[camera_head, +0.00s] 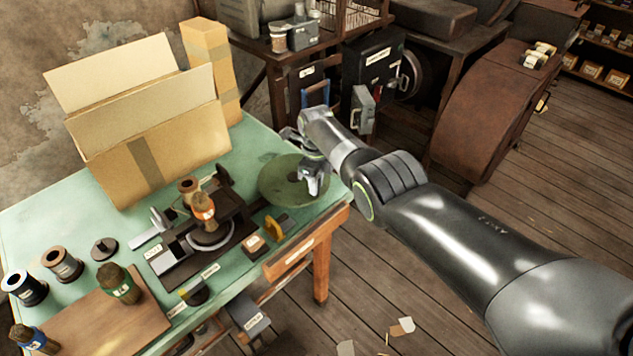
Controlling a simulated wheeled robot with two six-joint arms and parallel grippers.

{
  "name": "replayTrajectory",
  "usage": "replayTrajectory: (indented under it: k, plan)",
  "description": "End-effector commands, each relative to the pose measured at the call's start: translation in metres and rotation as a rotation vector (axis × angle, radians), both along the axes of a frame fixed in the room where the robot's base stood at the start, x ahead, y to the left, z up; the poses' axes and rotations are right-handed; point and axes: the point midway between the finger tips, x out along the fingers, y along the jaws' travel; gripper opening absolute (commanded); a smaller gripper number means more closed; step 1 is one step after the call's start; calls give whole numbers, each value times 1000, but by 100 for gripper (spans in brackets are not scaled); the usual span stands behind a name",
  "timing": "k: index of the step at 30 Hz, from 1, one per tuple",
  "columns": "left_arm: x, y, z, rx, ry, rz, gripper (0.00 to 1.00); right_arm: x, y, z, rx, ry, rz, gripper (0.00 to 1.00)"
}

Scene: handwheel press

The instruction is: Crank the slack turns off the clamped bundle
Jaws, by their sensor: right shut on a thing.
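A small bundle (204,208) with an orange-and-white wrap stands upright in the dark press (235,232) on the green table. To its right, near the table's right edge, lies a flat, round green handwheel (275,181). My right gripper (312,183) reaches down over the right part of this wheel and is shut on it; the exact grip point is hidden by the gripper. My left gripper is not in view.
An open cardboard box (165,150) stands behind the press. Several spools and a wooden board (105,325) with wrapped bundles are at the front left. A yellow-and-black item (275,227) sits between press and table edge. Dark machinery (377,62) stands beyond the table.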

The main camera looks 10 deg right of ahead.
Motion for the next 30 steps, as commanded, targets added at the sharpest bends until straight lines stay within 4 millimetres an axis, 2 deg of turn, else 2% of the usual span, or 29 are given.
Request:
replayTrajectory:
  k: [8, 9, 14, 23, 26, 30]
  plan:
    - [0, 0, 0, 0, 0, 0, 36, 0, 2, 1, 5, -2, 3, 0]
    - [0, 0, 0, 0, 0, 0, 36, 0, 2, 1, 5, -2, 3, 22]
    - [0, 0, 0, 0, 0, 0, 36, 0, 2, 1, 4, -1, 2, 42]
    - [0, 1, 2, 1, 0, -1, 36, 0, 0, 2, 2, -1, 0, 42]
    - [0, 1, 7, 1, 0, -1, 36, 1, 1, 10, 2, -2, 0, 42]
    - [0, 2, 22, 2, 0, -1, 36, 1, 1, 31, 2, -4, 0, 42]
